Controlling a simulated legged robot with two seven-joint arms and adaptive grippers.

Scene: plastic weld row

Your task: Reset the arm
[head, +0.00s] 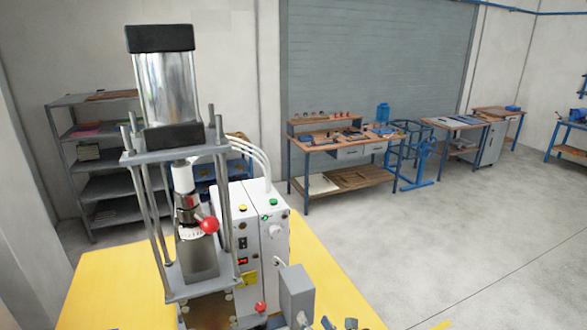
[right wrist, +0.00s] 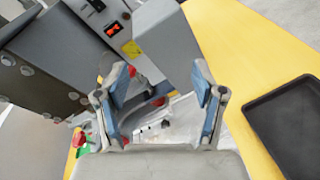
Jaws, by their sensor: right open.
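My right gripper (head: 339,324) only just shows at the bottom edge of the head view, in front of the yellow table. In the right wrist view my right gripper (right wrist: 160,78) is open, with its two blue-padded fingers apart and nothing between them. Beyond the fingers are the grey box (right wrist: 172,42) and the base of the welding press. The press (head: 198,258) stands upright on the yellow table (head: 325,270) in the head view, with a red ball knob (head: 209,225). My left gripper is in neither view.
A white control box (head: 262,225) with buttons and hoses stands beside the press. The grey box (head: 296,290) is at its front right. A black tray (right wrist: 262,106) lies right of the gripper in the wrist view. Shelves (head: 95,155) and workbenches (head: 340,148) are far behind.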

